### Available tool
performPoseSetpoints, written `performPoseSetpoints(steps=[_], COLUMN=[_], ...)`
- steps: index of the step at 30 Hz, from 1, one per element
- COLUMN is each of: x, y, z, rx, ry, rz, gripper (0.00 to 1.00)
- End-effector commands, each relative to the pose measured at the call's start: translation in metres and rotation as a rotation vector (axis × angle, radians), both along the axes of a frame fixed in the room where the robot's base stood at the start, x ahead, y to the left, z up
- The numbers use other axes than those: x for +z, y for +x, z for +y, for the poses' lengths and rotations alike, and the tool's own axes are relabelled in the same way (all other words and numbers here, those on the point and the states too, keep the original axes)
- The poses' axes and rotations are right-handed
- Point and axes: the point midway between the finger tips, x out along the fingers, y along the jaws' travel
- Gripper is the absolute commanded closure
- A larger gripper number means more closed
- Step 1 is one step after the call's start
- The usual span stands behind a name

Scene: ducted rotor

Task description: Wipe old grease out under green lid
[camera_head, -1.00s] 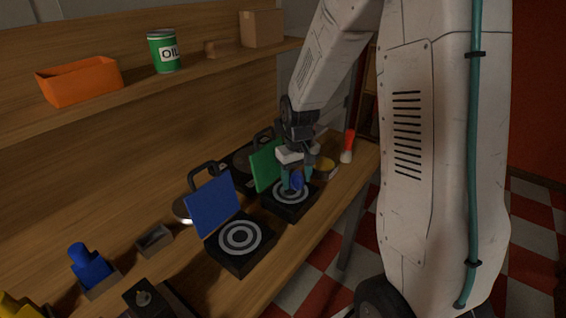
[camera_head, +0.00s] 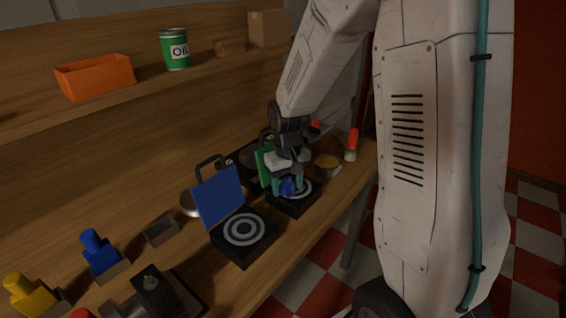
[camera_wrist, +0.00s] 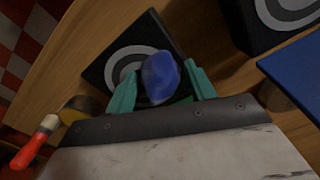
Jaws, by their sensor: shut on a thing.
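The green lid (camera_head: 265,164) stands open behind its black box, partly hidden by my arm. The box's top with grey and white rings (camera_head: 304,190) faces up; the rings also show in the wrist view (camera_wrist: 120,68). My gripper (camera_head: 288,186), with teal fingers, is shut on a blue rag (camera_wrist: 161,78). The rag is over the ringed top, covering part of the rings; I cannot tell whether it touches. In the head view the rag (camera_head: 287,187) is partly hidden by the fingers.
A second box (camera_head: 245,229) with an open blue lid (camera_head: 217,197) stands to the left. A yellow-topped tin (camera_head: 327,163) and a red-handled brush (camera_head: 352,145) are to the right. Blue (camera_head: 97,250) and yellow (camera_head: 30,291) objects stand front left. A shelf runs above.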

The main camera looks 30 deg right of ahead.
Motion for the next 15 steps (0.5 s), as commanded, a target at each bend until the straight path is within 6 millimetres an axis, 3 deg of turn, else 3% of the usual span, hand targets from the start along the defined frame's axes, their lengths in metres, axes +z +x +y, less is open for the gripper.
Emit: performPoseSetpoints(steps=[5,8,15], x=[0.004,0.030,0.049], y=[-0.001,-0.001,-0.001], z=[0.006,0.007,0.008], rx=[-0.004,-0.003,-0.001], ry=[0.000,0.000,0.000], rz=[-0.001,-0.005,-0.002], gripper=[0.71,0.71,0.71])
